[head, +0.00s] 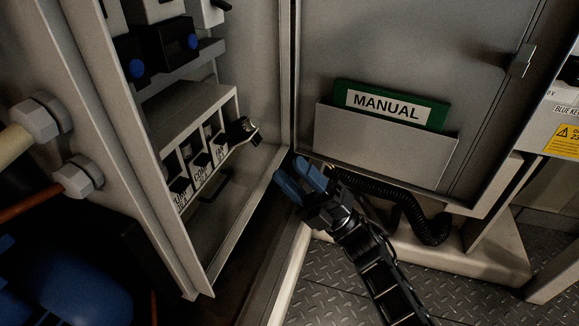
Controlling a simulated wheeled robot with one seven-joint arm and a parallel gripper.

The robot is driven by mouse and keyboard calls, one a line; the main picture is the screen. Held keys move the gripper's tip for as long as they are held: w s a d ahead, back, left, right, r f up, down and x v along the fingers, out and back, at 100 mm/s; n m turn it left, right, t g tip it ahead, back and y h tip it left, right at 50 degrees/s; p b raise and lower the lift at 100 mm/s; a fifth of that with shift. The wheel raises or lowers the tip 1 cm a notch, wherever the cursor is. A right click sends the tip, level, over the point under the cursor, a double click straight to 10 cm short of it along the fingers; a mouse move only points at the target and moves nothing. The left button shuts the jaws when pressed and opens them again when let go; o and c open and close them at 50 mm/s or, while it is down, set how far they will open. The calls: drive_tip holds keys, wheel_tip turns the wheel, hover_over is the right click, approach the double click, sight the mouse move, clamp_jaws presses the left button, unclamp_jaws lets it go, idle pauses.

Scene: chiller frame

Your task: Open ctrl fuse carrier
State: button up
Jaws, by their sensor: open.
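A row of fuse carriers (201,162) sits in a pale block low inside the open cabinet, at the left of the head view. Each has a dark front and a small white label, too small to read surely, so I cannot tell which is ctrl. The carrier at the right end (242,131) sticks out farther than the others, with a dark, shiny end. My gripper (297,174) has blue fingers and is open and empty. It is right of and below the carriers in the picture, apart from them, near the cabinet's front edge.
Dark switches with blue knobs (166,43) sit above the carriers. The cabinet door (410,50) stands open at the right, with a green manual (391,104) in its pocket (380,150). A black coiled cable (405,195) hangs below. Pipes with nuts (75,178) are at the left.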

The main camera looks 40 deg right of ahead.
sight(259, 140)
drive_tip(key=shift+o, duration=0.5)
drive_tip(key=m+p, duration=0.1)
drive_tip(key=r+m+p, duration=0.1)
drive_tip(key=p, duration=0.1)
drive_tip(key=shift+w+d+r, duration=0.1)
drive_tip(key=shift+d+r, duration=0.05)
drive_tip(key=shift+r, duration=0.1)
drive_tip(key=shift+w+a+r+m+g+h+p, duration=0.45)
drive_tip(key=shift+w+a+r+m+g+p, duration=0.25)
drive_tip(key=shift+m+p, duration=2.2)
drive_tip(key=shift+w+a+r+m+g+h+p, duration=0.45)
drive_tip(key=shift+r+m+p, duration=0.3)
drive_tip(key=shift+m+p, duration=2.15)
drive_tip(key=shift+w+a+r+m+g+h+p, duration=0.6)
drive_tip(key=shift+m+p, duration=1.5)
drive_tip(key=shift+p, duration=1.55)
drive_tip(key=shift+d+r, duration=0.15)
